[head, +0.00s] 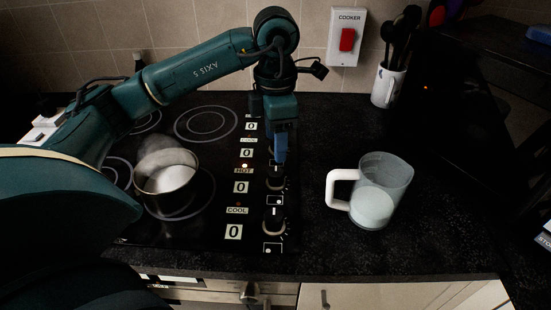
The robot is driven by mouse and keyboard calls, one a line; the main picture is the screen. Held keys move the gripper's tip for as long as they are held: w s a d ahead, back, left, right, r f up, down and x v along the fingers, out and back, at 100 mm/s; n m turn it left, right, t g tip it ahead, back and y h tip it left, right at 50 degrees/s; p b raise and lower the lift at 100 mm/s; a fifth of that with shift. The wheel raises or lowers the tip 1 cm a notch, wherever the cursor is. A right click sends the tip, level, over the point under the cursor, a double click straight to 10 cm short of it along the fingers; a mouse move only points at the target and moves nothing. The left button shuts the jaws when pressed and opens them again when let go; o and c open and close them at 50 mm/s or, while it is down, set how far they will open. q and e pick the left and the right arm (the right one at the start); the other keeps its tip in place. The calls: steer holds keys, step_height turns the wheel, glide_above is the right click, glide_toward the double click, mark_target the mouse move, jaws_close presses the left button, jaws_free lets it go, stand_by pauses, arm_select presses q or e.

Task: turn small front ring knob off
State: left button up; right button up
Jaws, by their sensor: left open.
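The black cooktop (190,238) has a column of control knobs along its right side. My left gripper (279,160) points down, open, at the second knob from the front (276,183). Its fingertips are just above or at this knob; I cannot tell if they touch. The frontmost knob (274,216) is in clear view nearer the counter edge. Knobs further back are hidden behind my gripper. A HOT label (243,171) with a lit orange light stands left of the second knob. A COOL label (237,211) stands left of the frontmost knob. My right gripper is out of view.
A steel pan (155,187) with pale contents stands on the front rings, steaming. A clear measuring jug (386,178) with white liquid stands right of the cooktop. A utensil pot (387,86) and red cooker switch (347,40) are behind. The counter between knobs and jug is clear.

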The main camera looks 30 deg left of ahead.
arm_select(q)
step_height(320, 180, up, 4)
steer(key=shift+r, duration=0.15)
steer(key=shift+s, duration=0.1)
stand_by(0.5)
